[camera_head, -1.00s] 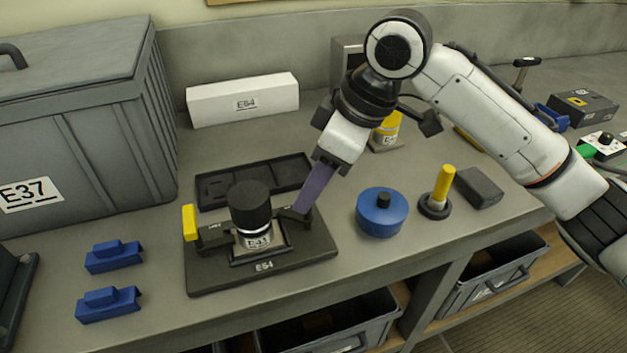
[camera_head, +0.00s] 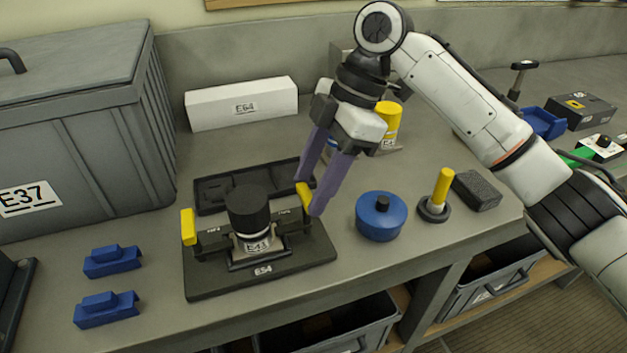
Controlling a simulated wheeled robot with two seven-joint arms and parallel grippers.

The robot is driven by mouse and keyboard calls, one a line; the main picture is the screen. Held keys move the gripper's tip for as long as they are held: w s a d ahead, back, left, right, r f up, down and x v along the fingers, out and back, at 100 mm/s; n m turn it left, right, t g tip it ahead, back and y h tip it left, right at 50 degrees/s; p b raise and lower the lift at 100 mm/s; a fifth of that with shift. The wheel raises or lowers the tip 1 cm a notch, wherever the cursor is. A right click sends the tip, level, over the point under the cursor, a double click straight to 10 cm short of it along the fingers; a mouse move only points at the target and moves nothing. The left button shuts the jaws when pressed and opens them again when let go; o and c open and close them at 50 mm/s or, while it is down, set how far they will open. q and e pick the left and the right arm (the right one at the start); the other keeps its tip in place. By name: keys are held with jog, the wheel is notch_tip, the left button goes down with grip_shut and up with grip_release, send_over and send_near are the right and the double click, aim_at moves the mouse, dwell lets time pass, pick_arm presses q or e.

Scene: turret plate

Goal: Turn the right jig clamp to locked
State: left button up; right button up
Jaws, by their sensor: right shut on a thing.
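The dark jig plate (camera_head: 205,283), marked E54, lies on the bench. A black-topped turret (camera_head: 248,208) stands upright in its middle. The right jig clamp (camera_head: 304,196) has a yellow handle that stands up at the plate's right side. My right gripper (camera_head: 311,198) reaches down from the upper right with two purple fingers, shut on that yellow handle; the fingers hide part of it. The left jig clamp (camera_head: 189,227) has a similar yellow handle, upright and untouched. The small markings beside the clamps are too small to read. My left gripper is not in view.
A blue round pot (camera_head: 381,217) and a yellow-handled tool (camera_head: 440,190) stand right of the plate. A black tray (camera_head: 215,194) lies behind it. Two blue blocks (camera_head: 107,308) lie left. A grey crate (camera_head: 80,130) and a white box (camera_head: 242,103) stand at the back.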

jog(key=shift+r, duration=0.1)
dwell(0.4)
jog(key=o, duration=1.1)
jog(key=shift+c, duration=0.2)
jog(key=v, duration=1)
jog(key=shift+r, duration=0.15)
